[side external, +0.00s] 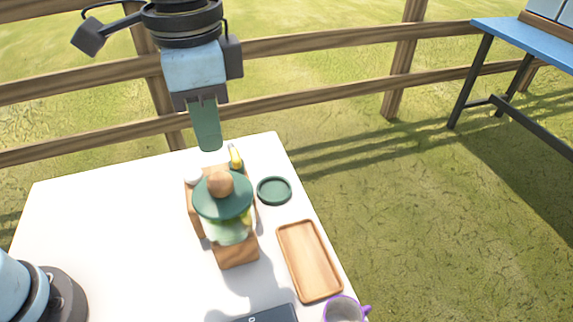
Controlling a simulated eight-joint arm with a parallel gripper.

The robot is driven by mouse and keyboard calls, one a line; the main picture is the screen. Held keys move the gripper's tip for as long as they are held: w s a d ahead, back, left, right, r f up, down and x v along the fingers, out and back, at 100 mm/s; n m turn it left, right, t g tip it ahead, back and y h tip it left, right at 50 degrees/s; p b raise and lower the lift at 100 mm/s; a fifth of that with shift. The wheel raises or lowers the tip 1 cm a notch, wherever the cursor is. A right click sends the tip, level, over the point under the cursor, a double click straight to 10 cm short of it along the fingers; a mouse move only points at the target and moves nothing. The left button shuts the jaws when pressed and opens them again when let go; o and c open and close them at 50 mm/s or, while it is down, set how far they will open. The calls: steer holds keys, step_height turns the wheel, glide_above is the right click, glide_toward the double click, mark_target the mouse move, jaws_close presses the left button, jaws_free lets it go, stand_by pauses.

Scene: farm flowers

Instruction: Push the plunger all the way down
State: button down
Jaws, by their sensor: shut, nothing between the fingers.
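The plunger shows as a round wooden knob (221,184) on top of a wide dark green lid (222,204). Below the lid is a pale, clear-looking body (226,233). Its rod and how far down the plunger stands are hidden by the knob and lid. My gripper (207,143) is shut and empty, with green fingers pointing down. In the picture it is above the knob and slightly left of it, with a visible gap between them.
A brown wooden holder (237,252) surrounds the plunger's body. A yellow-topped item (236,157) stands behind it. A green round dish (274,190), wooden tray (309,262), purple-rimmed mug (344,309) and dark flat object (268,315) are nearby. The white table (110,220) is clear at left.

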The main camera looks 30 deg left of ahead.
steer(key=shift+r, duration=0.1)
step_height(320, 180, up, 6)
steer(key=shift+f, duration=0.1)
stand_by(0.5)
steer(key=shift+a, duration=0.1)
